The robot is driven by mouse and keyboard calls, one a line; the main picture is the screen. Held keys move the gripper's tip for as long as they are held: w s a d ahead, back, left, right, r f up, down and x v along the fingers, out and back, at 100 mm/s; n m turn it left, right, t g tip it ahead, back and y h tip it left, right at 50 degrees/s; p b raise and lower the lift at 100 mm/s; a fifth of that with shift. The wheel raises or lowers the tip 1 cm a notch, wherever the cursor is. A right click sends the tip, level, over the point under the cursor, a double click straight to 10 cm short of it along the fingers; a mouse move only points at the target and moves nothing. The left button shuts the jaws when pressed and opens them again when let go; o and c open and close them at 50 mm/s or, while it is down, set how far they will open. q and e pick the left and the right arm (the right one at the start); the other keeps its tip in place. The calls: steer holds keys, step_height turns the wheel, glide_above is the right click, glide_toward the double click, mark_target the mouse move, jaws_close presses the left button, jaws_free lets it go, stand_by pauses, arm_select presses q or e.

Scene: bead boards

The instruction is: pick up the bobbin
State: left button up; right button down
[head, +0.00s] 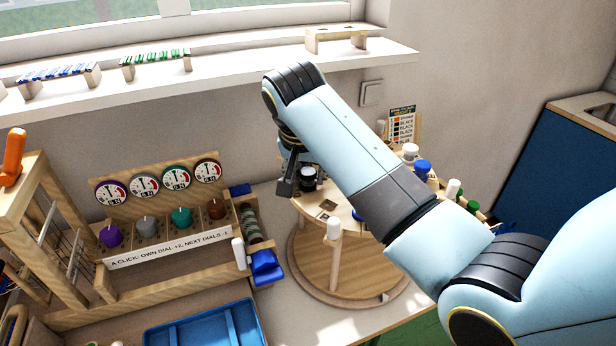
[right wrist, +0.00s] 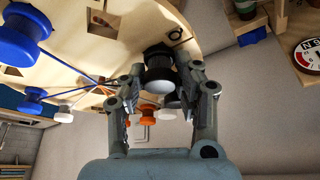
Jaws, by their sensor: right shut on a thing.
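A black bobbin with a pale end (head: 308,178) is at the far left edge of the round wooden stand (head: 330,280). It also shows between the fingers in the right wrist view (right wrist: 160,72). My right gripper (head: 288,186) is shut on this bobbin; the fingers sit on both sides of it. In the right wrist view the gripper (right wrist: 162,82) hides part of the things behind it. I cannot tell whether the bobbin is clear of the stand. My left gripper is not in view.
Other bobbins stand around the stand: blue (head: 422,167), white (head: 410,150), and an orange one (right wrist: 148,111) in the wrist view. Cords cross the stand's top. A dial board (head: 160,185) is at the left, a blue tray (head: 205,328) in front.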

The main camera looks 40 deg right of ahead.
mark_target(314, 172)
steer(key=r, duration=0.1)
steer(key=r+b, duration=0.1)
steer(key=r, duration=0.1)
steer(key=d+r, duration=0.1)
steer(key=shift+s+r, duration=0.15)
steer(key=shift+s, duration=0.2)
steer(key=s+d+r, duration=0.6)
steer(key=s+d, duration=0.1)
steer(key=shift+s+r, duration=0.2)
steer(key=shift+s, duration=0.15)
steer(key=shift+d, duration=0.1)
